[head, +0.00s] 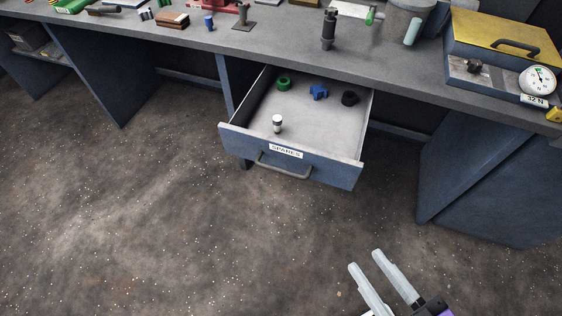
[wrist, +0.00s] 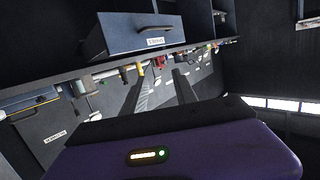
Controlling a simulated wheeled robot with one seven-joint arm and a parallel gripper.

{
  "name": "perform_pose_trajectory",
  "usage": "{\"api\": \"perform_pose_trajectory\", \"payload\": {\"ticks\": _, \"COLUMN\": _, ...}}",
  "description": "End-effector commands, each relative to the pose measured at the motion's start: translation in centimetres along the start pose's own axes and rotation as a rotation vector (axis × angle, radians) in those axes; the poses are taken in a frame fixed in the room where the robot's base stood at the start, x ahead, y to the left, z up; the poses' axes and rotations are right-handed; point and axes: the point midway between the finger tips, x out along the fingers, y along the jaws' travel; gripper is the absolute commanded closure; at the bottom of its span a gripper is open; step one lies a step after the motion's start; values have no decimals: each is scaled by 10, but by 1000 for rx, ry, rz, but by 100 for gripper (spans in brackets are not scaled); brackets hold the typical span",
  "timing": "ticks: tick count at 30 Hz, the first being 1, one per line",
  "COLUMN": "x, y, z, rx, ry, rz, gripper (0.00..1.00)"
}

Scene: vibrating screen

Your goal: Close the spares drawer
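The spares drawer (head: 338,168) stands pulled out from under the workbench. It has a blue front, a "SPARES" label and a dark bar handle (head: 283,171). Inside lie a green ring (head: 283,84), a blue knob-like part (head: 319,92), a black ring (head: 350,98) and a small white-and-black cylinder (head: 278,123). The drawer front (wrist: 118,38) also shows in the wrist view, upside down from the bench's upright. My gripper (head: 372,274) is at the lower right of the head view, in front of the drawer and apart from it. Its two fingers are spread with nothing between them.
The workbench top (head: 290,40) carries many tools and parts. A yellow-lidded case (head: 500,38) and a round gauge (head: 538,80) stand at the right. A blue cabinet side (head: 480,185) is right of the drawer. The speckled floor (head: 170,220) in front is clear.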

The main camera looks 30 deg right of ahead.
Motion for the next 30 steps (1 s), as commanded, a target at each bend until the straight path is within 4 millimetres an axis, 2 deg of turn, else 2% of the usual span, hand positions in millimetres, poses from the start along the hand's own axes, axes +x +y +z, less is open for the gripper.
{"api": "perform_pose_trajectory", "payload": {"ticks": 2, "x": 22, "y": 0, "z": -6, "rx": 33, "ry": 50, "rz": 2, "gripper": 66}}
{"api": "perform_pose_trajectory", "payload": {"ticks": 8, "x": 87, "y": 0, "z": 2, "rx": 299, "ry": 126, "rz": -1, "gripper": 66}}
{"api": "perform_pose_trajectory", "payload": {"ticks": 18, "x": 212, "y": -6, "z": 24, "rx": 1036, "ry": 150, "rz": -60, "gripper": 66}}
{"api": "perform_pose_trajectory", "payload": {"ticks": 21, "x": 241, "y": -10, "z": 34, "rx": 1268, "ry": 128, "rz": -74, "gripper": 66}}
{"api": "perform_pose_trajectory", "payload": {"ticks": 24, "x": 255, "y": -13, "z": 54, "rx": 1484, "ry": 86, "rz": -68, "gripper": 66}}
{"api": "perform_pose_trajectory", "payload": {"ticks": 26, "x": 255, "y": -14, "z": 68, "rx": 1579, "ry": 60, "rz": -55, "gripper": 66}}
{"api": "perform_pose_trajectory", "payload": {"ticks": 30, "x": 254, "y": -15, "z": 72, "rx": 1695, "ry": 46, "rz": -53, "gripper": 66}}
